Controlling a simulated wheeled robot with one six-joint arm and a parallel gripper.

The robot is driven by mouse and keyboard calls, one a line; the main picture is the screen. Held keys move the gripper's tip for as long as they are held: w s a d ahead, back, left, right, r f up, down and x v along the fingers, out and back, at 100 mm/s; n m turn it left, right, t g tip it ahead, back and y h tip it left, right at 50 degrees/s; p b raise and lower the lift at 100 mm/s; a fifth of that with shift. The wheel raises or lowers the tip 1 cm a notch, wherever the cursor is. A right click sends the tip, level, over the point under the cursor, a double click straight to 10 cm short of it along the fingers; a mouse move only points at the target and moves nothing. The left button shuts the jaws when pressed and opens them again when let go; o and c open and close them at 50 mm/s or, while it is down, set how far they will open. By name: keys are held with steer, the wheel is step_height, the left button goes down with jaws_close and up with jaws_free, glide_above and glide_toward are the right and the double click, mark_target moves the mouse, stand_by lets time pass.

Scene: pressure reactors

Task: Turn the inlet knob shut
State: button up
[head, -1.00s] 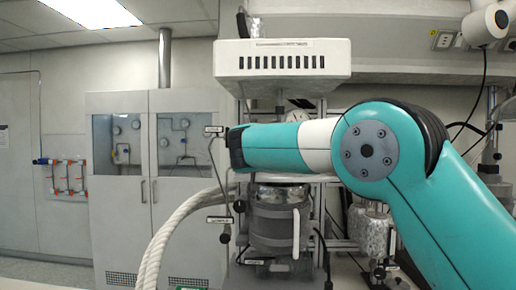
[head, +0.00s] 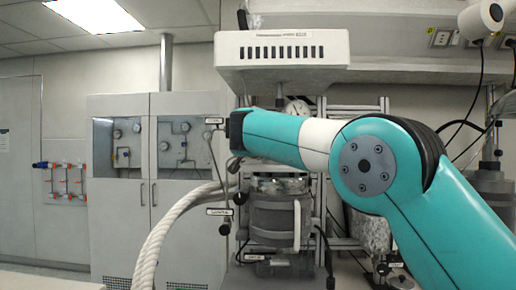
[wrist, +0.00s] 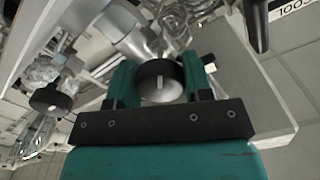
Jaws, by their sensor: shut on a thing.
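In the wrist view a round black knob (wrist: 160,88) with a pale line on its face sits between the two fingers of my gripper (wrist: 159,80). The fingers are shut on its sides. The pale line stands nearly upright in that picture. I can read no label naming this knob as the inlet knob. In the head view my own arm hides the fingers and the held knob. The reactor vessel (head: 272,222) stands below my wrist there, grey with a pale handle.
A second dark knob (wrist: 50,99) is left of my gripper in the wrist view. A white hood (head: 283,60) hangs above my arm. A thick pale hose (head: 160,240) curves up left of the reactor. Labelled valves (head: 225,228) stand beside it.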

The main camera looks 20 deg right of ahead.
steer(key=m+b, duration=0.3)
steer(key=m, duration=0.2)
steer(key=shift+m, duration=0.3)
steer(key=m+b, duration=0.1)
steer(key=m, duration=0.4)
steer(key=shift+r+m+b, duration=0.1)
steer(key=shift+m+b, duration=0.2)
steer(key=shift+b, duration=0.05)
steer(key=o, duration=0.9)
steer(key=shift+s+a+b, duration=0.15)
steer(key=shift+s+b, duration=0.2)
steer(key=shift+b, duration=0.05)
steer(key=b+v, duration=0.7)
steer(key=v, duration=0.9)
steer(key=shift+s+b, duration=0.3)
